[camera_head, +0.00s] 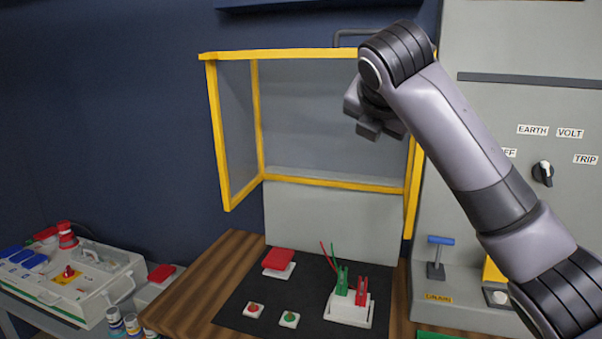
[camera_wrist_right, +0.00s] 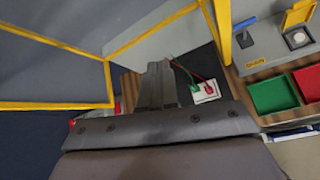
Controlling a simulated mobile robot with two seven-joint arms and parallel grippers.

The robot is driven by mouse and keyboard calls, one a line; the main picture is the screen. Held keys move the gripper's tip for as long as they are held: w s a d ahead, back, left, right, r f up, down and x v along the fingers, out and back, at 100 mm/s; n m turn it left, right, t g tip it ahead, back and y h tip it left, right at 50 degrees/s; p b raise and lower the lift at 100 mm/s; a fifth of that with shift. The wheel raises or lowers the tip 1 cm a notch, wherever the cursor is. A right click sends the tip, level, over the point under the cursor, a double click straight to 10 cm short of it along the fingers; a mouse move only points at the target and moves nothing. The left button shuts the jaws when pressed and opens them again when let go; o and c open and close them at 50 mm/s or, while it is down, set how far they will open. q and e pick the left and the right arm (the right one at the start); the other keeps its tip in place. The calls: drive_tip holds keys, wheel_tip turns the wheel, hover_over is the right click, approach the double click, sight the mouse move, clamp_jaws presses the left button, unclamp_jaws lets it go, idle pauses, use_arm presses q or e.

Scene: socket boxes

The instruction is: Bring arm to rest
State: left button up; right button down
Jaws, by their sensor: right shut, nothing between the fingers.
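My right arm comes in from the right in the head view and is raised in front of the yellow-framed enclosure (camera_head: 262,176). My right gripper (camera_head: 368,130) points away toward the enclosure, partly hidden behind my own wrist. In the right wrist view my right gripper (camera_wrist_right: 157,72) shows its fingers together with nothing between them. It is above the table and apart from the objects there. My left gripper is in neither view.
On the black mat (camera_head: 262,293) are a white block with green and red clips (camera_head: 348,308), a red-lidded switch (camera_head: 278,263) and two small buttons. A grey panel (camera_head: 525,80) stands right. Green (camera_wrist_right: 272,94) and red (camera_wrist_right: 308,83) trays lie at right. A control box (camera_head: 70,275) sits left.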

drive_tip(key=s+d+f+m+g+y, duration=0.1)
drive_tip(key=s+f+m, duration=0.3)
drive_tip(key=f, duration=0.7)
drive_tip(key=s+f+m+g+y, duration=0.15)
drive_tip(key=s+f+m, duration=0.25)
drive_tip(key=f, duration=0.8)
drive_tip(key=s+d+f+m+g+y, duration=0.15)
drive_tip(key=s+f+m, duration=0.3)
drive_tip(key=f, duration=0.65)
drive_tip(key=s+d+f+m+g+h, duration=0.1)
drive_tip(key=s+d+f+m, duration=0.3)
drive_tip(key=s, duration=0.5)
drive_tip(key=s+d+f+m+g, duration=0.2)
drive_tip(key=s+f+m, duration=0.3)
drive_tip(key=s, duration=0.4)
drive_tip(key=s+d+f+m+g+h, duration=0.1)
drive_tip(key=s+d+f+m, duration=0.2)
drive_tip(key=s+m, duration=0.45)
drive_tip(key=w+a+f+n+t+y, duration=0.2)
drive_tip(key=w+a+f+t, duration=0.1)
drive_tip(key=w+f+t, duration=0.2)
wheel_tip(320, 180, down, 5)
drive_tip(key=shift+w+a+r+t, duration=0.2)
drive_tip(key=shift+a+t, duration=0.1)
drive_tip(key=shift+t, duration=0.9)
